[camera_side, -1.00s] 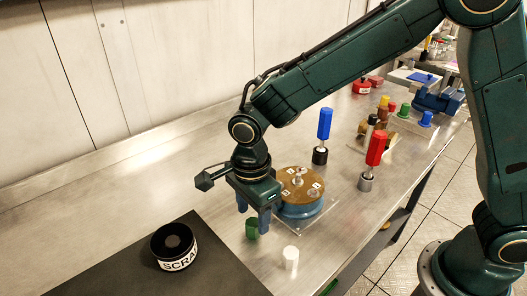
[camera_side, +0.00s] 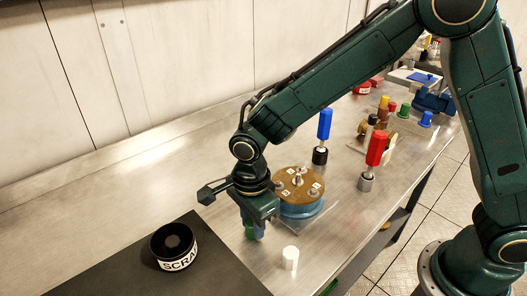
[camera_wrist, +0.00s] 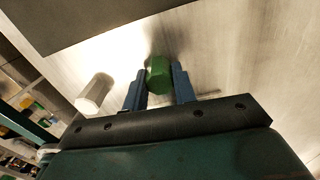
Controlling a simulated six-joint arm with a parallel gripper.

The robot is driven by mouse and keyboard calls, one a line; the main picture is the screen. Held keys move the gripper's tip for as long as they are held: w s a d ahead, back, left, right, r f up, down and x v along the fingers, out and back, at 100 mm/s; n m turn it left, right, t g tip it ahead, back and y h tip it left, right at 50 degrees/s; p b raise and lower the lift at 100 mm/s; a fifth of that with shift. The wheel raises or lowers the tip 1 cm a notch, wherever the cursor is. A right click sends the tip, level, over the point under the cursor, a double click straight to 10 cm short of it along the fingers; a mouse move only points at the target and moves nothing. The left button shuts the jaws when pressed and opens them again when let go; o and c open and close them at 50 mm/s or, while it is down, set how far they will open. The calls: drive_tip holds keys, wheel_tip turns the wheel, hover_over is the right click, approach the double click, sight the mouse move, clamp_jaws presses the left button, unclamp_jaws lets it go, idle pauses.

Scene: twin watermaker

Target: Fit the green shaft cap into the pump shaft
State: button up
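The green shaft cap (camera_side: 249,232) stands on the metal bench, partly hidden by my fingers in the side view. My gripper (camera_side: 254,234) is lowered over it, pointing down. In the wrist view the cap (camera_wrist: 158,76) sits between my two blue fingertips (camera_wrist: 160,84), with small gaps that look open on both sides. The pump (camera_side: 303,208) is a blue round body with a brass-coloured top plate, just right of and behind my gripper. Its pale shaft (camera_side: 298,178) rises at the middle of the plate.
A white cylinder (camera_side: 290,257) stands in front of my gripper, close by. A black SCRAP bin (camera_side: 174,247) stands on a dark mat at left. Blue-handled (camera_side: 324,124) and red-handled (camera_side: 376,149) tools stand upright beyond the pump.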

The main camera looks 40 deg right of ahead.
drive_tip(key=c, duration=0.3)
drive_tip(key=shift+c, duration=0.2)
wheel_tip(320, 180, up, 20)
idle(0.6)
drive_tip(key=shift+d, duration=0.1)
idle(0.5)
drive_tip(key=shift+d, duration=7.05)
drive_tip(key=shift+n, duration=0.4)
drive_tip(key=shift+w+a+f, duration=0.1)
drive_tip(key=shift+w+f, duration=0.05)
drive_tip(key=shift+f, duration=1.55)
drive_tip(key=shift+w+a+f, duration=0.1)
drive_tip(key=shift+w+f, duration=0.05)
drive_tip(key=shift+f, duration=1.5)
